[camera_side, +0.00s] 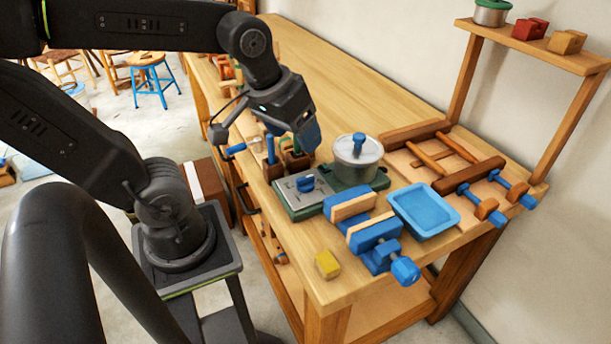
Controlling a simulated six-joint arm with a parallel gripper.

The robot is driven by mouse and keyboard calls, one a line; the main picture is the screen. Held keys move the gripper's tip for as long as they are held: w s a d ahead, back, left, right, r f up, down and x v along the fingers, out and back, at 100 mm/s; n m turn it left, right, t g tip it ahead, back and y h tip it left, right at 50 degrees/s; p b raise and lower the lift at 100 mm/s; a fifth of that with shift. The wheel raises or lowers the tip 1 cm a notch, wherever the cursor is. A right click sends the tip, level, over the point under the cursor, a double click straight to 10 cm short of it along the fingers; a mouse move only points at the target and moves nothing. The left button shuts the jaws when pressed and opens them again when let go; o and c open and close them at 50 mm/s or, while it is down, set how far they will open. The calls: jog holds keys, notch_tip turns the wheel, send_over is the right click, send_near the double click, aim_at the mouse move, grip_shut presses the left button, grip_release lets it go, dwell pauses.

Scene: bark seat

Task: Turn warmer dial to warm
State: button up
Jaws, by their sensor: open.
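The warmer (300,211) is a green base with a grey panel on the workbench. Its blue dial (306,184) stands on the panel; the panel's markings are too small to read, so I cannot tell its setting. A lidded metal pot (357,168) with a blue knob sits on the warmer's right part. My gripper (309,143) is open, above and behind the dial, apart from it and left of the pot. Its fingers point down and their far sides are hidden.
A blue and wood vise (360,222), a blue tray (424,208) and a yellow block (328,264) lie at the front. A wooden clamp frame (440,160) is at the right, below a shelf (540,48). Blue- and green-handled tools stand close behind the warmer. The bench's far middle is clear.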

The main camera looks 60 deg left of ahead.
jog(key=w+a+f+n+g, duration=0.2)
jog(key=w+a+n, duration=0.2)
jog(key=n, duration=0.2)
jog(key=n+g, duration=0.2)
jog(key=n, duration=0.6)
send_near(305, 177)
notch_tip(305, 177, down, 9)
jog(key=shift+w+a+f, duration=0.1)
jog(key=shift+w, duration=0.05)
jog(key=shift+c, duration=0.3)
jog(key=c, duration=0.9)
jog(key=shift+o, duration=0.2)
